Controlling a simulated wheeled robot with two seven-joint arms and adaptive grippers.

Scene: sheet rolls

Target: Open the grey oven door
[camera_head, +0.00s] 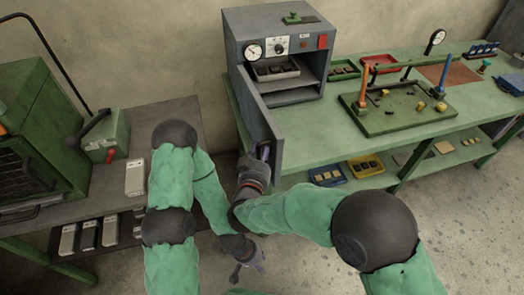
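The grey oven (277,50) stands on the left end of a green bench. Its grey door (262,115) is hinged at the oven's left side and stands swung wide open, out toward me. A tray (274,69) with dark pieces shows inside the oven. My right gripper (262,153) is at the outer face of the door near its free edge, by the handle. The fingers are partly hidden there, and I cannot tell whether they grip it. My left gripper (249,264) is low over the floor, away from the door, with its fingers spread and empty.
The green bench (350,130) carries a green fixture (395,112) with orange and blue posts, and a red tray (380,63). Blue and yellow bins (365,166) sit on its lower shelf. A green machine (40,130) stands at left. Floor is free at the lower right.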

